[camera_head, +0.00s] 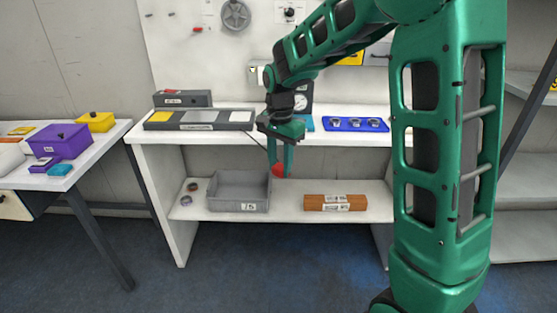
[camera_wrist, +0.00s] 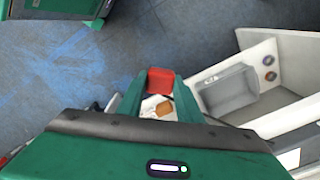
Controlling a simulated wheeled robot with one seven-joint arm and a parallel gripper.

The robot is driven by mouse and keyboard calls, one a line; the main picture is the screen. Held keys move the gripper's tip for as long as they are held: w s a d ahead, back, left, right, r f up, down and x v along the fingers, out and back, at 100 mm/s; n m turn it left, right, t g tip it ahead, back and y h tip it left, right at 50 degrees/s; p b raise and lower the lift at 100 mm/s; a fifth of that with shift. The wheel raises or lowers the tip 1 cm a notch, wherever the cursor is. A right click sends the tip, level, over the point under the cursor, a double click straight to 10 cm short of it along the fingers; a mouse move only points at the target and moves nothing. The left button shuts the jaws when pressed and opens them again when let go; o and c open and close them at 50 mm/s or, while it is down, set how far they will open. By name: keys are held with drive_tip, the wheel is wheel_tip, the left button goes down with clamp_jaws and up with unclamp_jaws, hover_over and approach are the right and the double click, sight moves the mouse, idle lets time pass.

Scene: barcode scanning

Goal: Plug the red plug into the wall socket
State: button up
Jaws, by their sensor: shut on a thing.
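My gripper (camera_head: 280,173) points down in front of the workbench, at about the height of its lower shelf. Its two green fingers are shut on the red plug (camera_head: 279,171), which shows between the fingertips. In the wrist view the red plug (camera_wrist: 160,80) sits between the finger ends, and the gripper (camera_wrist: 160,84) hides part of it. A thin dark line, possibly its cable, runs up and left from the plug. I cannot clearly make out the wall socket. A small pale plate (camera_head: 254,75) on the wall is partly hidden by my arm.
The workbench top (camera_head: 215,135) holds a grey tray (camera_head: 198,126) and a blue tray (camera_head: 356,124). Its lower shelf (camera_head: 288,207) holds a grey bin (camera_head: 238,191) and a brown block (camera_head: 335,202). A side table with a purple box (camera_head: 60,140) stands left. The front floor is clear.

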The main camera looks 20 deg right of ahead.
drive_tip(key=w+d+f+n, duration=0.1)
drive_tip(key=w+f+n, duration=0.2)
drive_tip(key=f+n, duration=0.3)
drive_tip(key=w+d+f+n, duration=0.2)
drive_tip(key=w+f+n, duration=0.1)
drive_tip(key=f+n, duration=0.3)
drive_tip(key=shift+w+d+f, duration=0.25)
drive_tip(key=shift+d+f, duration=0.05)
drive_tip(key=shift+f, duration=0.45)
drive_tip(key=shift+s, duration=0.1)
